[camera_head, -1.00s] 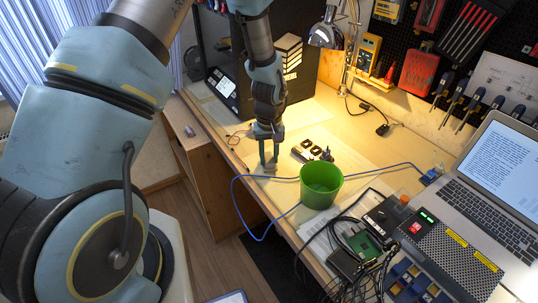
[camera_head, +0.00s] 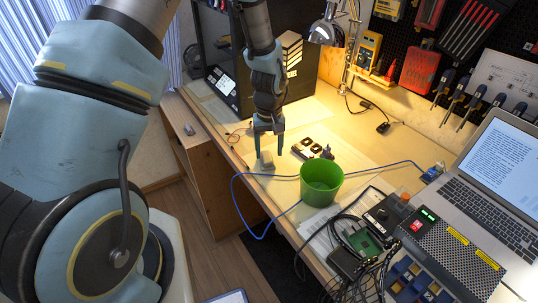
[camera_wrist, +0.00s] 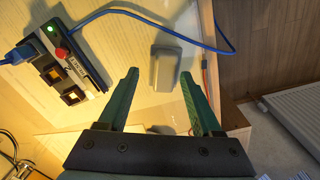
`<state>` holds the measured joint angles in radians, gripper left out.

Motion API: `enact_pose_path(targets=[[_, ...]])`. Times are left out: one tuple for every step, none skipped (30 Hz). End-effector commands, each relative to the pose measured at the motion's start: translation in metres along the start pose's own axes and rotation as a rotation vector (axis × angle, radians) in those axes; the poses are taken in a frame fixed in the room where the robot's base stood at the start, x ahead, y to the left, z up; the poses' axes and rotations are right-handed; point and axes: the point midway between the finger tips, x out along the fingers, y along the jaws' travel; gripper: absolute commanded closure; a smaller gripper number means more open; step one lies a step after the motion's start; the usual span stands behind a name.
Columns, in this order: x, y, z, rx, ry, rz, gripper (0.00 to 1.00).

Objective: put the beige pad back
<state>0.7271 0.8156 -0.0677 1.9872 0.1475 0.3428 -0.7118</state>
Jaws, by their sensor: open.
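The beige pad (camera_head: 265,162) is a small, greyish-beige block on the desk near its front edge. It also shows in the wrist view (camera_wrist: 165,69), lying just beyond the fingertips. My gripper (camera_head: 268,150) is above the pad in the head view, with its fingers apart and nothing held between them. The wrist view shows the open green fingers (camera_wrist: 160,75) with the pad roughly in line with the gap. I cannot tell the exact height between fingertips and pad.
A green bucket (camera_head: 321,186) stands right of the pad, with a blue cable (camera_head: 262,237) looping over the desk edge. A small device with black openings (camera_wrist: 68,62) lies nearby. A laptop (camera_head: 502,180) and electronics fill the right side.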

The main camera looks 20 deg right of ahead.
Motion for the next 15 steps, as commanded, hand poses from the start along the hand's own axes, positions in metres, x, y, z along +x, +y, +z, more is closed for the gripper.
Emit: enact_pose_path(targets=[[-0.007, 0.000, -0.001, 0.000, 0.004, 0.002, 0.34], [-0.013, 0.000, -0.001, -0.001, 0.004, 0.003, 0.34], [-0.021, 0.000, -0.001, -0.001, 0.004, 0.003, 0.34], [-0.027, 0.001, -0.001, -0.001, 0.005, 0.003, 0.34], [-0.033, 0.000, -0.001, -0.001, 0.004, 0.003, 0.34], [-0.041, 0.001, -0.001, 0.000, 0.005, 0.004, 0.34], [-0.047, 0.000, -0.001, 0.000, 0.004, 0.003, 0.34], [-0.053, 0.001, -0.001, -0.001, 0.005, 0.003, 0.34], [-0.060, 0.001, -0.001, -0.001, 0.004, 0.003, 0.34], [-0.066, 0.001, -0.001, -0.002, 0.004, 0.003, 0.34], [-0.071, 0.000, -0.001, -0.001, 0.003, 0.002, 0.34], [-0.077, 0.000, -0.001, -0.001, 0.003, 0.003, 0.34], [-0.081, 0.000, 0.000, 0.000, 0.002, 0.002, 0.34], [-0.085, 0.000, -0.001, 0.000, 0.003, 0.002, 0.34], [-0.089, 0.000, 0.000, 0.000, 0.002, 0.001, 0.34]])
